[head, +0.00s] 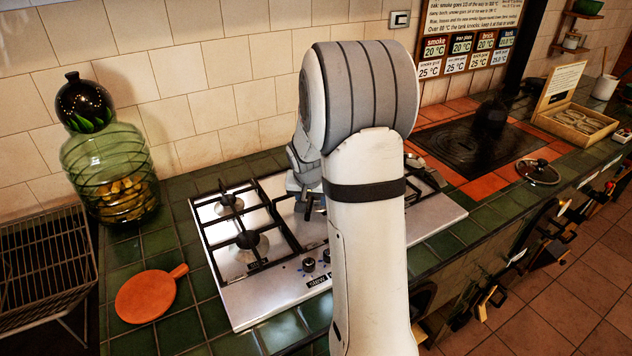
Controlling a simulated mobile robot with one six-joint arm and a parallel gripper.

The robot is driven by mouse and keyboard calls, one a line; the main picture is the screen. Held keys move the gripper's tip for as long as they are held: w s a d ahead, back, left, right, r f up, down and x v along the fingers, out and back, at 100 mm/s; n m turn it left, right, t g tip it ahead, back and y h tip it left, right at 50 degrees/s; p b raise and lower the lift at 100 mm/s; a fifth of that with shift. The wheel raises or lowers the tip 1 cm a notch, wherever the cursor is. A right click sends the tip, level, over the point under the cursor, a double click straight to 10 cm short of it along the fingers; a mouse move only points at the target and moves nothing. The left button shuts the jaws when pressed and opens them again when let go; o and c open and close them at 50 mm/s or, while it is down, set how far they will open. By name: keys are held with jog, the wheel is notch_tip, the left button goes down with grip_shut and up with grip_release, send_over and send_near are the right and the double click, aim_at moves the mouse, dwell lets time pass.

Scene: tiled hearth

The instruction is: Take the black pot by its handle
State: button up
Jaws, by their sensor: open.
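No black pot shows clearly. A dark rounded shape (491,115) at the back of the black hearth plate (452,147), beside the dark flue, could be a pot, but it blends into the shadow and I see no handle on it. My gripper (309,204) is over the middle of the steel gas hob (240,291), mostly hidden behind my own arm. Only a little of its end shows at the arm's left side, and I see nothing held. It is open. My arm also hides the middle of the hob.
A green glass jar (110,175), an orange paddle (150,296) and a wire rack (40,270) stand left. A glass lid (538,172) and an open wooden box (575,122) are right. Dark utensils (545,235) hang along the counter front.

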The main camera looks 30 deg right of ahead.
jog(key=shift+c, duration=0.4)
grip_shut()
jog(key=shift+r, duration=0.1)
